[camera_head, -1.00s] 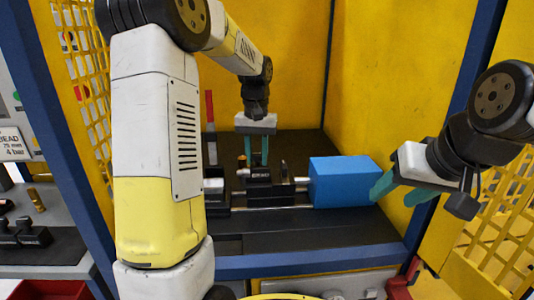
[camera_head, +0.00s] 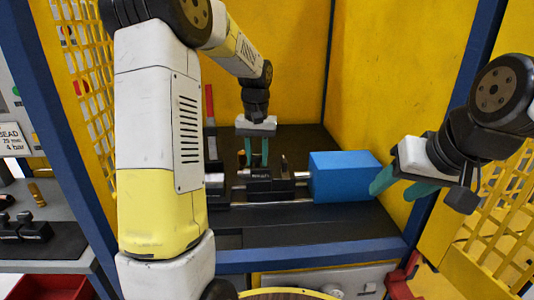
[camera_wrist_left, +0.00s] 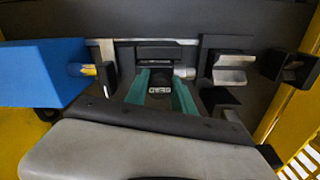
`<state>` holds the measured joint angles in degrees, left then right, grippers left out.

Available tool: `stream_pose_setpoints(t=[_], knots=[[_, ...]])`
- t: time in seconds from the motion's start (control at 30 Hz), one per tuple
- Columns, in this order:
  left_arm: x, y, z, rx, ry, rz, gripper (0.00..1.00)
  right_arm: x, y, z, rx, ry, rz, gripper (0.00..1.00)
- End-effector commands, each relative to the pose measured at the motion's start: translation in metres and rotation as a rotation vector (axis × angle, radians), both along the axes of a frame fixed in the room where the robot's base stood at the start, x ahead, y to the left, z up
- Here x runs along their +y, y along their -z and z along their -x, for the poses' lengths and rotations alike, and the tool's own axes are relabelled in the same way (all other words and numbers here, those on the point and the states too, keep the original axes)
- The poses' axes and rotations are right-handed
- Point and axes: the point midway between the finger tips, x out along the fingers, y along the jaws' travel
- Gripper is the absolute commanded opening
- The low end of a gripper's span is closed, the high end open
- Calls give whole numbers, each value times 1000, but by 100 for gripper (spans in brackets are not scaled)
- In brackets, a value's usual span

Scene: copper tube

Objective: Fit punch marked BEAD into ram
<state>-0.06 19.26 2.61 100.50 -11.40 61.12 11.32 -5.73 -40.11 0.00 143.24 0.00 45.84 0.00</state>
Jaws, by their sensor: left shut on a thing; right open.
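The punch marked BEAD is a dark block with a pale label, which reads upside down in the left wrist view (camera_wrist_left: 160,90). My left gripper (camera_wrist_left: 160,92) is shut on it, with a green finger on each side. In the head view the left gripper (camera_head: 257,160) reaches down to the dark tooling (camera_head: 258,185) on the rails, left of the blue block (camera_head: 343,176). I cannot tell which dark part there is the ram, or whether the punch is fully seated. My right gripper (camera_head: 402,184) is open and empty, by the blue block's right end.
Metal rails (camera_head: 270,203) run along the dark machine bed. Yellow walls and a blue frame bar (camera_head: 310,260) enclose it. A side bench (camera_head: 60,200) at the left holds dark tooling, with a red bin (camera_head: 50,288) below. The bed's front strip is clear.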

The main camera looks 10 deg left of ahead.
Motion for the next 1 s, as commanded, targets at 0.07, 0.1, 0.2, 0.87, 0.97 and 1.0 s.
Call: stream_pose_setpoints(t=[0.07, 0.1, 0.2, 0.87, 0.97, 1.0], knots=[[0, 1, 0, -2, 0, 0, 0, 0, 0, 0, 0, 0, 0, 52], [0, 2, 0, -2, 0, 0, 0, 0, 0, 0, 0, 0, 0, 52], [0, 4, 0, -1, 0, 0, 0, 0, 0, 0, 0, 0, 0, 52], [0, 16, 0, -1, 0, 0, 54, 0, 0, 0, 0, 0, 0, 52], [0, 16, 0, -1, 0, 0, 55, 0, 0, 0, 0, 0, 0, 52], [0, 16, 0, -1, 0, 0, 55, 0, 0, 0, 0, 0, 0, 52]])
